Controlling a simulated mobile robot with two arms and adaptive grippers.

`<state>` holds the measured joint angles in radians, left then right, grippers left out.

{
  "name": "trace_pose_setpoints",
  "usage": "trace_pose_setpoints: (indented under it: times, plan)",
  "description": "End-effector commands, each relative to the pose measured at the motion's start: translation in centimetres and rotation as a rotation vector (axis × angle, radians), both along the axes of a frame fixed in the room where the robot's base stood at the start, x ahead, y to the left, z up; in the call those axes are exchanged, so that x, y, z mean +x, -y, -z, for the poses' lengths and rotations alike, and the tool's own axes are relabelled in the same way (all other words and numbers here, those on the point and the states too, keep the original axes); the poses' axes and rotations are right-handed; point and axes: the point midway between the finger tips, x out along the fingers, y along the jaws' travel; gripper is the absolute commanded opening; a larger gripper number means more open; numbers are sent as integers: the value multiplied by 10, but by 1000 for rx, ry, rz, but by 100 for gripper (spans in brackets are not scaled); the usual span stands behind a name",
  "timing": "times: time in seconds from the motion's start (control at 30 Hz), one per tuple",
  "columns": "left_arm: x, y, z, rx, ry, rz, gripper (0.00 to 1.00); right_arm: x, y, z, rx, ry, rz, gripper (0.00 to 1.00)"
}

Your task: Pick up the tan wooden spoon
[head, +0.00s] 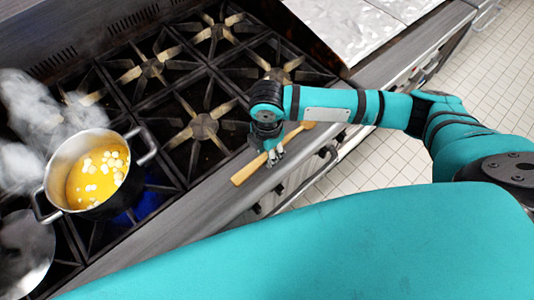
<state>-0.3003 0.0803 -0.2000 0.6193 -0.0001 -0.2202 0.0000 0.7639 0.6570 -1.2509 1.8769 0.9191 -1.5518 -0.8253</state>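The tan wooden spoon (247,173) lies diagonally along the stove's steel front ledge in the head view. Its lower-left end is plain to see, and its other end shows beyond my arm at the upper right. My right gripper (274,157) points down at the middle of the spoon and hides part of it. The fingertips are at or just above the spoon; I cannot tell whether they touch it or how far apart they are. My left gripper is not in view.
A pot (102,205) of orange liquid with pale pieces steams on a left burner over a blue flame. A round metal lid or pan (22,252) is at the lower left. Black grates (203,127) fill the stove behind the ledge. Tiled floor lies right.

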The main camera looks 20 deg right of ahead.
Motion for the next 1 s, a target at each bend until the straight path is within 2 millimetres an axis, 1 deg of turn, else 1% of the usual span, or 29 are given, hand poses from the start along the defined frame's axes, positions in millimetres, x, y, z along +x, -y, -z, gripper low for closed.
trace_pose_setpoints:
  times: [0.03, 0.23, 0.53, 0.67, 0.77, 0.93, 1.0]
  plan:
    - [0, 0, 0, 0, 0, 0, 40, 0, 0, 0, 0, 0, 0, 26]
    - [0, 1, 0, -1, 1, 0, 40, 0, 0, 0, 0, 0, 0, 0]
    - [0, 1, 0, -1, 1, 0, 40, 0, 0, -1, 0, 1, 0, 0]
    - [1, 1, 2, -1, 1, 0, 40, 1, 0, -5, 2, 1, 1, 0]
    - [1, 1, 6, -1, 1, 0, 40, 1, 0, -13, 2, 3, 1, 0]
    - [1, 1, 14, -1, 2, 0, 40, 2, -1, -35, 3, 4, 0, 0]
    - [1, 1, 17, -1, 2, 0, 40, -13, -3, -35, 2, -2, -4, 0]
